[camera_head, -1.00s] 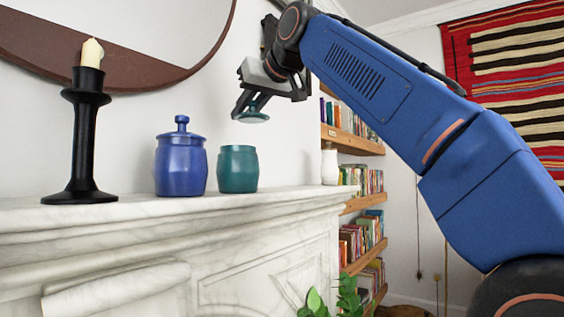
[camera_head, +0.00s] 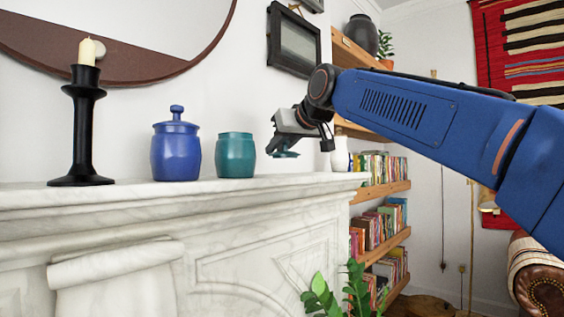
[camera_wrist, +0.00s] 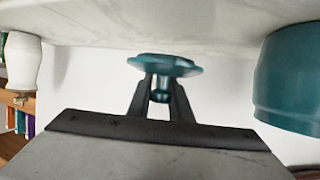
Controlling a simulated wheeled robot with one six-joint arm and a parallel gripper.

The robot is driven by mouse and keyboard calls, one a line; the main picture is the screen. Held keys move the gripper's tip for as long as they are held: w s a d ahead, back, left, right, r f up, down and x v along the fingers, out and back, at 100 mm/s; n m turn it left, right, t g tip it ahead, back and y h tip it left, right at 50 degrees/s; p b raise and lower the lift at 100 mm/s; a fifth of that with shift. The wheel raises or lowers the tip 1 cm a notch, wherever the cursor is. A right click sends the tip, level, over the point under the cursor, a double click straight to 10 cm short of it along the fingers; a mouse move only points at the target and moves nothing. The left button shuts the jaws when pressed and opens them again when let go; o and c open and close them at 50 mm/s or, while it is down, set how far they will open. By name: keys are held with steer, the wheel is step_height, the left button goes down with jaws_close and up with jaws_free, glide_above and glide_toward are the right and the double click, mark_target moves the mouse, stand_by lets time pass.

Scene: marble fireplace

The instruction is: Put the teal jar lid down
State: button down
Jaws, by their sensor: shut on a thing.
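The teal jar lid (camera_head: 287,155) is a flat disc with a knob, held disc-down. My gripper (camera_head: 278,146) is shut on its knob, which shows between the fingers in the wrist view (camera_wrist: 161,96). In the head view the lid is low over the right part of the marble mantel (camera_head: 130,197), right of the open teal jar (camera_head: 236,158). The wrist view is upside down, with the mantel along the top and the lid (camera_wrist: 165,64) close to it. I cannot tell whether they touch. The teal jar (camera_wrist: 296,80) stands clear of the lid.
A lidded blue jar (camera_head: 175,152) and a black candlestick (camera_head: 82,130) with a candle stand further left. A white vase (camera_head: 340,156) stands at the mantel's right end. Bookshelves (camera_head: 385,190) are beyond it. A plant (camera_head: 340,295) is below the mantel.

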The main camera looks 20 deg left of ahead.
steer(key=shift+f, duration=2)
steer(key=shift+f, duration=0.2)
steer(key=c, duration=1.6)
jaws_free()
steer(key=shift+r, duration=0.25)
steer(key=v, duration=1.2)
